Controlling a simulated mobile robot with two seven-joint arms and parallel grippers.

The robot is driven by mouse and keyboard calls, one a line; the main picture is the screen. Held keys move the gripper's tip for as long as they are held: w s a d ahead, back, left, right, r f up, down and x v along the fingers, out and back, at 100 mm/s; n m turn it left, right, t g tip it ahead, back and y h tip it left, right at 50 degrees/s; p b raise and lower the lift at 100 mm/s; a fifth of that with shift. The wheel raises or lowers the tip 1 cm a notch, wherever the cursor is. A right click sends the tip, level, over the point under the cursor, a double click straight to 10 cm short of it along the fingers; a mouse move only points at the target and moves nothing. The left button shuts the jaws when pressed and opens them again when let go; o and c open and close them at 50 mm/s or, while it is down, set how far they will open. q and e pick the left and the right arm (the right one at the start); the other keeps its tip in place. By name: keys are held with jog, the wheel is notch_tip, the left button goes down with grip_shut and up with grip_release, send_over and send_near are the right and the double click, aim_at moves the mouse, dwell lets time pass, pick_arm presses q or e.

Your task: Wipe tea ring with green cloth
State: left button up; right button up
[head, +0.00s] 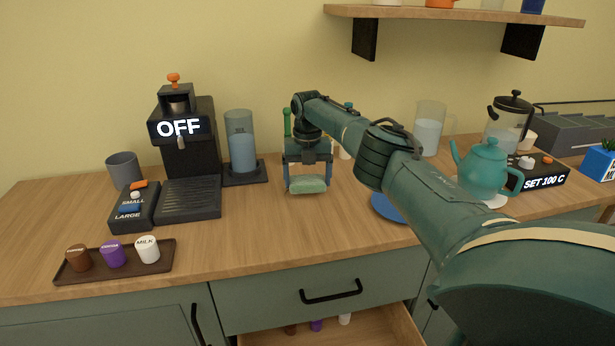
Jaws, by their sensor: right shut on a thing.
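My right gripper (307,172) points down over the middle of the wooden counter. It is shut on the green cloth (307,185), a light green folded pad at the counter top or just above it; I cannot tell if it touches. No tea ring shows; the cloth, gripper and arm cover part of the counter. My left gripper is not in view.
A coffee machine (187,140) and water tank (241,145) stand left of the gripper. A tray (116,279) holds capsules at the front left. A blue dish (388,207) and teal teapot (484,168) are to the right. A drawer (365,328) is open below.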

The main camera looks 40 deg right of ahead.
dwell(0.4)
jog(key=shift+f, duration=0.15)
jog(key=shift+f+b, duration=0.7)
jog(key=shift+f, duration=0.15)
jog(key=shift+r, duration=0.15)
